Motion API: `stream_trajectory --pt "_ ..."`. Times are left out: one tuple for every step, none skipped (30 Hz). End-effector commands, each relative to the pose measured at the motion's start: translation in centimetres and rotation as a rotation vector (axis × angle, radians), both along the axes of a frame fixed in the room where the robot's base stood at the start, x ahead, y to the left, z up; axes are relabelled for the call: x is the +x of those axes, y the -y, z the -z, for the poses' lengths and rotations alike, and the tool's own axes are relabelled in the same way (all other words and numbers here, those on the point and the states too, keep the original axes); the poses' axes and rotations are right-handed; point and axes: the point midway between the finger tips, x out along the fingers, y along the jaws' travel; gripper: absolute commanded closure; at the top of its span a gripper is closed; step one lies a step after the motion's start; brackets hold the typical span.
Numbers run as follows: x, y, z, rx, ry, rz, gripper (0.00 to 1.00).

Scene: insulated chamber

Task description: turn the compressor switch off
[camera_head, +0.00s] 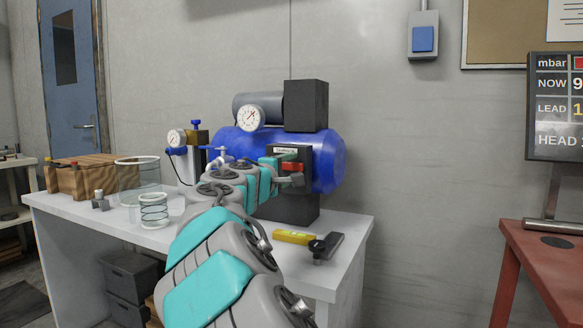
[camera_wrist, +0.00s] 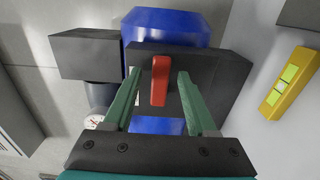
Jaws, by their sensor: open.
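The compressor (camera_head: 325,165) is a blue tank with black boxes, standing on the white table. Its switch is a red lever (camera_head: 290,167) on the black box at the front of the tank. In the wrist view the red lever (camera_wrist: 159,82) stands out from a dark switch box (camera_wrist: 220,78). My gripper (camera_wrist: 159,72) is open, with one green finger on each side of the lever. Gaps show between the lever and both fingers. In the head view my gripper (camera_head: 284,170) is at the switch box and partly covers it. I cannot tell how deep the fingers reach around the lever.
A yellow level (camera_head: 295,237) and a black tool (camera_head: 326,247) lie on the white table (camera_head: 345,255) near its right end. Glass jars (camera_head: 153,209) and a wooden crate (camera_head: 90,177) stand at the left. A red table (camera_head: 550,260) with a display (camera_head: 555,110) is at the right.

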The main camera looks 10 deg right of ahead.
Motion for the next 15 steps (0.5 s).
stream_trajectory --pt "0.28 0.23 0.02 0.001 0.0 0.001 0.43" --pt "0.39 0.3 0.04 0.001 0.0 0.001 0.43" --pt "0.48 0.38 0.07 0.001 -0.002 0.001 0.43" --pt "0.52 0.41 0.07 0.001 -0.001 0.001 0.43" --pt "0.54 0.43 0.09 0.001 -0.002 0.001 0.43" --pt "0.56 0.44 0.1 0.001 -0.001 0.001 0.43" --pt "0.55 0.43 0.09 0.001 -0.001 0.001 0.43" --pt "0.54 0.44 0.09 0.001 -0.001 0.001 0.43" --pt "0.54 0.44 0.09 0.001 -0.001 0.001 0.43" --pt "0.54 0.44 0.1 0.001 -0.001 0.001 0.43" --pt "0.53 0.43 0.09 0.001 -0.001 0.001 0.43" --pt "0.53 0.43 0.1 0.001 -0.001 0.001 0.47" --pt "0.53 0.43 0.1 0.001 -0.001 0.001 0.5" --pt "0.53 0.43 0.11 0.001 -0.001 0.001 0.54" --pt "0.52 0.43 0.1 0.001 -0.001 0.001 0.58"
